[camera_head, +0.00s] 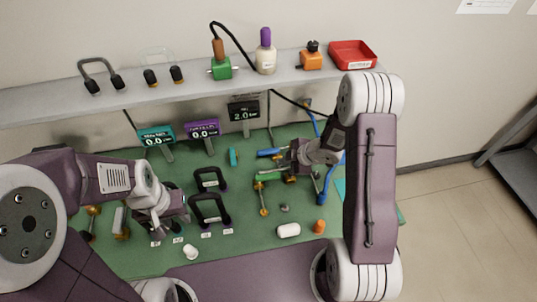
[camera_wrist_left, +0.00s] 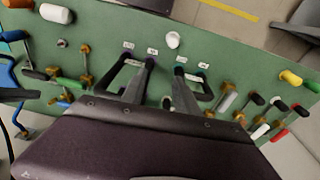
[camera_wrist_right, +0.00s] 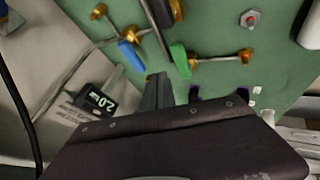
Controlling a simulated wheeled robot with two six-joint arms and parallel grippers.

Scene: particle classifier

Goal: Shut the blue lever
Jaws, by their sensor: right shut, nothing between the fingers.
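The blue lever (camera_head: 270,153) is a short blue handle on brass pipework at the back right of the green board. It also shows in the right wrist view (camera_wrist_right: 131,55), up and left of my shut fingers. The green lever (camera_wrist_right: 181,60) is just right of it. My right gripper (camera_wrist_right: 158,80) is shut and empty, apart from the blue handle in that picture. In the head view my right gripper (camera_head: 294,160) is beside the blue lever, its fingertips partly hidden among fittings. My left gripper (camera_wrist_left: 164,68) is open and empty over the board's left part.
Digital displays (camera_head: 202,129) stand along the board's back edge below a shelf (camera_head: 190,88). Black handles (camera_head: 210,180), a white cylinder (camera_head: 288,230) and an orange knob (camera_head: 319,227) are on the board. A blue pipe (camera_head: 323,185) runs at the right.

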